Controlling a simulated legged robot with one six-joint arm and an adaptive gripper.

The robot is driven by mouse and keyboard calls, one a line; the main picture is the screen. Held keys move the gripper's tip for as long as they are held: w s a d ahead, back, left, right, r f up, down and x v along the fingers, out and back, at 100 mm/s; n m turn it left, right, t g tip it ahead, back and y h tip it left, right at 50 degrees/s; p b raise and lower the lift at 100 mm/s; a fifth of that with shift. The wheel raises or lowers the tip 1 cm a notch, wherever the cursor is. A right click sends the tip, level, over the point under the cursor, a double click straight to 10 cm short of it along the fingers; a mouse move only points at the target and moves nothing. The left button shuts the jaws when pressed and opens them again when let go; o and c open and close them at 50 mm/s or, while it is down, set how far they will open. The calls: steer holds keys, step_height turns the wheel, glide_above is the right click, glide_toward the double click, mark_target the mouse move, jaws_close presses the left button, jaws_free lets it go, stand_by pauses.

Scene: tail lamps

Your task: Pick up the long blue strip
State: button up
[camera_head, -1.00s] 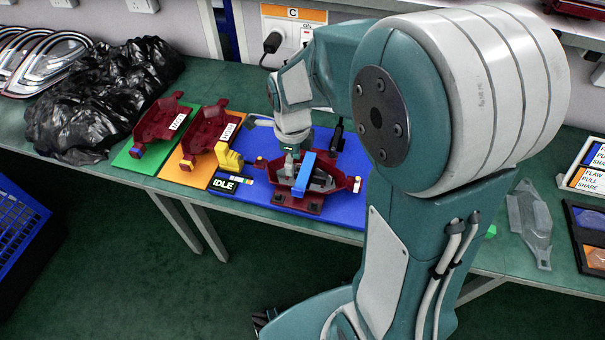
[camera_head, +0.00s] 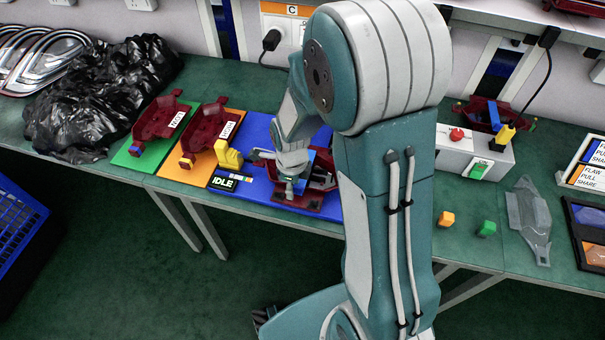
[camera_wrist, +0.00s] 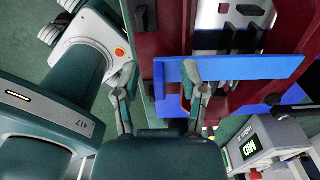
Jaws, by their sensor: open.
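The long blue strip (camera_wrist: 250,67) lies across the dark red lamp housing (camera_wrist: 228,102) and shows in the wrist view from the middle to the right. My gripper (camera_wrist: 160,70) is open, with its fingers apart. The right finger overlaps the strip in the picture, and the strip's left end shows between the fingers. I cannot tell whether they touch. In the head view, my gripper (camera_head: 290,186) is low over the housing, and my arm hides most of the strip and much of the housing.
The housing sits on a blue board (camera_head: 258,135). Red housings stand on the orange board (camera_head: 190,173) and green board (camera_head: 128,160). A white button box (camera_head: 455,150) is right of my arm.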

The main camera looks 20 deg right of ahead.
jaws_close()
steer(key=shift+r, duration=0.1)
